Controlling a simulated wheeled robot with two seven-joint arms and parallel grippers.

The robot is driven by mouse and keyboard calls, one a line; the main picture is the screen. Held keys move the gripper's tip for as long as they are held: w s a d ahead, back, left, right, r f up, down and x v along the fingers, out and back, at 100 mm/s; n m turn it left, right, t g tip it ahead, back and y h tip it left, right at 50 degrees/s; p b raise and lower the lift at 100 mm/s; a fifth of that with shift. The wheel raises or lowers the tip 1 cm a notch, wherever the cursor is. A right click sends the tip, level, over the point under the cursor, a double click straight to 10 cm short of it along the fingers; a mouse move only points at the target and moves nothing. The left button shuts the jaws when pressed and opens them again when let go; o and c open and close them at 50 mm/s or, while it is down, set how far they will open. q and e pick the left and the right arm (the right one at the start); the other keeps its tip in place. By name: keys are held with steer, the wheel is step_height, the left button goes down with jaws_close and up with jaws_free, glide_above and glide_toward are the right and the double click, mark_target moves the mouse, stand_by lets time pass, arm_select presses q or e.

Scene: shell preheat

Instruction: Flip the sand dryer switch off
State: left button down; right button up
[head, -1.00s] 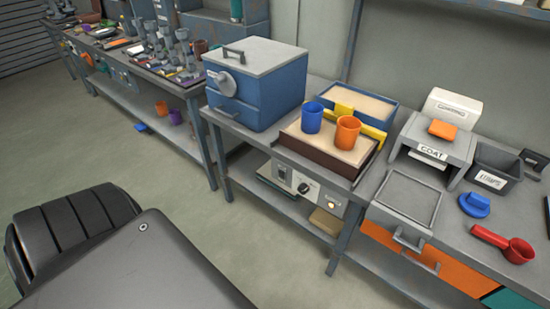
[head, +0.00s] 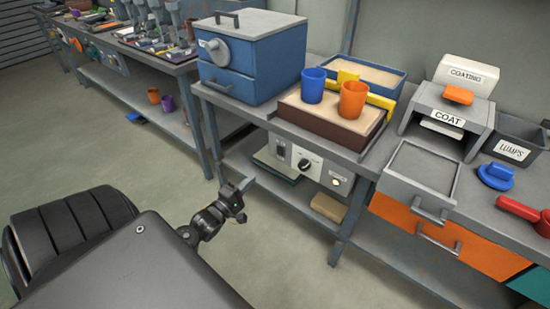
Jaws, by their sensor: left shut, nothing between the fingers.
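The sand dryer's control panel (head: 318,172) is on the front of the bench, under a sand tray (head: 325,122). It carries a small switch (head: 280,150) at its left, a dark round knob (head: 304,164) and a small yellowish lamp (head: 336,182) at its right. The switch's position is too small to tell. My left gripper (head: 246,185) is shut and empty, in front of the bench, below and left of the panel and apart from it. My right gripper is not in view.
A blue cup (head: 313,86) and an orange cup (head: 353,100) stand on the sand tray. A blue box oven (head: 255,65) is at its left. A grey bench leg (head: 347,232) and a lower shelf (head: 385,255) stand near the panel. The floor in front is clear.

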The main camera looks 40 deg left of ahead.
mark_target(281, 150)
arm_select(q)
steer(key=shift+w, duration=0.1)
